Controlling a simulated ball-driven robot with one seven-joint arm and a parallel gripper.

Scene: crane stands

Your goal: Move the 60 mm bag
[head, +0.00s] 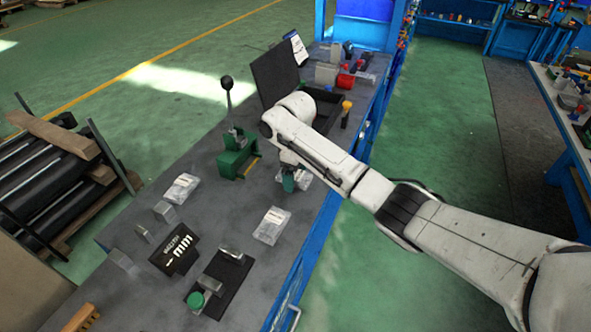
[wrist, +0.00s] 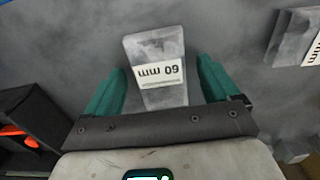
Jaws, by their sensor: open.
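The 60 mm bag (wrist: 157,52) is a clear, greyish pouch with a white label that reads "60 mm" upside down in the wrist view. It lies on the dark grey bench top. My gripper (wrist: 162,68) is open, with one green finger on each side of the bag and gaps showing. The bag's near end is hidden behind the gripper body. In the head view my gripper (head: 290,182) is low over the bench, and a pale bit of the bag (head: 305,178) shows beside it. I cannot tell the exact height of the fingertips.
Other clear bags lie on the bench, one nearer (head: 272,226) and one at the left (head: 182,188). A green lever press (head: 236,160) stands just left of my gripper. A black open case (head: 325,105) is behind. A black "mm" sign (head: 175,250) stands in front.

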